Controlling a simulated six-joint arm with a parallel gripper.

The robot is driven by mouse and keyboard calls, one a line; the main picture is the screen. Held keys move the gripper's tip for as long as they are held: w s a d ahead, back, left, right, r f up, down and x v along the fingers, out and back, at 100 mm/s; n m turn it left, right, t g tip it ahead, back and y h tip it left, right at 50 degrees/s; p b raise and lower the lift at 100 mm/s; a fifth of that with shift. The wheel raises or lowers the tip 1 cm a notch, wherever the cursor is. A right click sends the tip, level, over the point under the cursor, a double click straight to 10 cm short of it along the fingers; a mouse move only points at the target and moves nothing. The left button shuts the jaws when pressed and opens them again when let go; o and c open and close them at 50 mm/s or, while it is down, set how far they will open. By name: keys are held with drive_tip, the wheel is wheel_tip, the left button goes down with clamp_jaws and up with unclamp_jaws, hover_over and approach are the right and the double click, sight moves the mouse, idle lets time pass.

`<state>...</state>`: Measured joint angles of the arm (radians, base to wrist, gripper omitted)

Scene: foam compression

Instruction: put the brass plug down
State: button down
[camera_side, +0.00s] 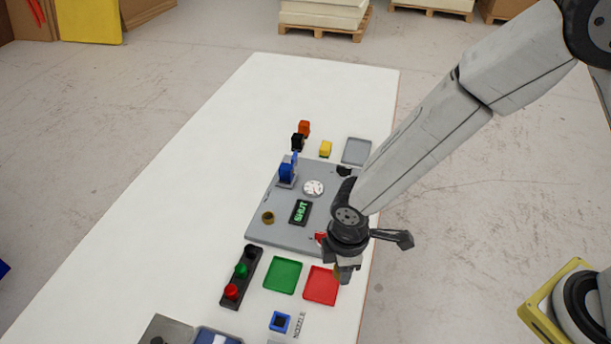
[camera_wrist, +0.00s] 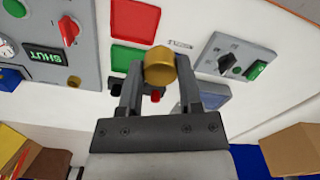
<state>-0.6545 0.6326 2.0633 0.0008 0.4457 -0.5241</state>
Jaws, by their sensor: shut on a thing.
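The brass plug (camera_wrist: 160,65) is a short gold cylinder held between the fingertips of my gripper (camera_wrist: 160,80) in the wrist view. In the side view my gripper (camera_side: 343,270) points down beside the red tray (camera_side: 318,287), near the table's right edge, with a little of the plug's brass colour at its tip. The plug appears to be above the table; its exact height is hard to tell. The green tray (camera_side: 283,275) lies left of the red one. Both trays look empty. A brass ring (camera_side: 268,217) sits on the grey panel (camera_side: 262,234).
The panel carries a display reading SHUT (camera_side: 301,212), a white dial (camera_side: 313,188) and a blue part (camera_side: 287,172). A black strip with red and green buttons (camera_side: 241,277) lies left of the trays. A blue square piece (camera_side: 279,322) is in front. The table's left side is clear.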

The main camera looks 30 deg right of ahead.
drive_tip(key=w+a+f, duration=0.2)
drive_tip(key=w, duration=0.1)
drive_tip(key=w+a+f, duration=0.2)
drive_tip(key=w+f, duration=0.1)
drive_tip(key=w, duration=0.1)
drive_tip(key=w+a+f, duration=0.2)
drive_tip(key=w+f, duration=0.1)
drive_tip(key=w, duration=0.1)
drive_tip(key=shift+a+f, duration=0.1)
drive_tip(key=shift+f, duration=0.05)
drive_tip(key=shift+w+a+f, duration=0.25)
drive_tip(key=shift+w+f, duration=0.15)
drive_tip(key=shift+f, duration=0.1)
drive_tip(key=shift+f, duration=0.1)
drive_tip(key=shift+w+a+f, duration=0.1)
drive_tip(key=shift+w+f, duration=0.1)
drive_tip(key=shift+f, duration=1.55)
drive_tip(key=shift+f, duration=0.1)
